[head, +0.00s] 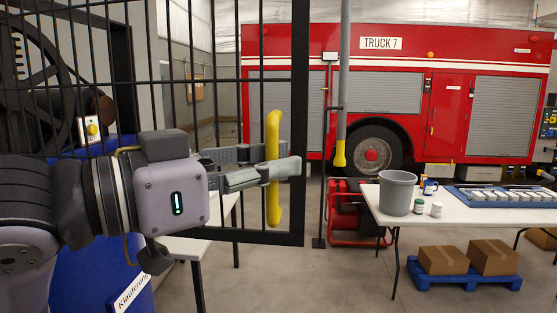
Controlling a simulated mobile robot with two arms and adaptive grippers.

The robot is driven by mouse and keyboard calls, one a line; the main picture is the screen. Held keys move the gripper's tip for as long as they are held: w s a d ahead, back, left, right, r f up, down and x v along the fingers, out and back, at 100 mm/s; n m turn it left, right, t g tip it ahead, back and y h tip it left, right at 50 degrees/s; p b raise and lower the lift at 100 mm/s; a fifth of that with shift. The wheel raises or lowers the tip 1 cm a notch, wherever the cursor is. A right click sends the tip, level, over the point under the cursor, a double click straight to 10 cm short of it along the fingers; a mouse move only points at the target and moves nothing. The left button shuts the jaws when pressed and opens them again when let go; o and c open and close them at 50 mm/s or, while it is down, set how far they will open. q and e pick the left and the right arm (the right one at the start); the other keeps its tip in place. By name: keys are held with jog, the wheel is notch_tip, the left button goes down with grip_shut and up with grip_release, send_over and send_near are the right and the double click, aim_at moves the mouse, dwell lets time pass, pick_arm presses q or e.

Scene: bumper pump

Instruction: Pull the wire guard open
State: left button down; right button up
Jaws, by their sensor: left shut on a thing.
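The wire guard (306,120) is a black barred panel that fills the upper left of the head view. Its right edge is a thick black upright. A yellow vertical handle (273,122) is fixed near that edge. My left gripper (281,170) comes in from the left, level, with its fingers shut around the middle of the yellow handle. The fingers hide that part of the handle. Behind the bars are a large dark wheel (32,75) and a small box with a yellow button (92,129). My right gripper is not in view.
A white table (465,217) at the right holds a grey bucket (397,193), small jars and a blue tray. A blue pallet with cardboard boxes (443,260) is below it. A red machine (357,212) and a red fire truck (395,92) stand behind.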

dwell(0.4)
pick_arm(q)
jog(key=c, duration=1.9)
grip_release()
jog(key=shift+s, duration=0.1)
jog(key=shift+c, duration=0.2)
jog(key=shift+a, duration=0.1)
jog(key=v, duration=1.1)
jog(key=shift+s+a, duration=0.25)
jog(key=shift+a, duration=0.1)
jog(key=shift+r, duration=0.1)
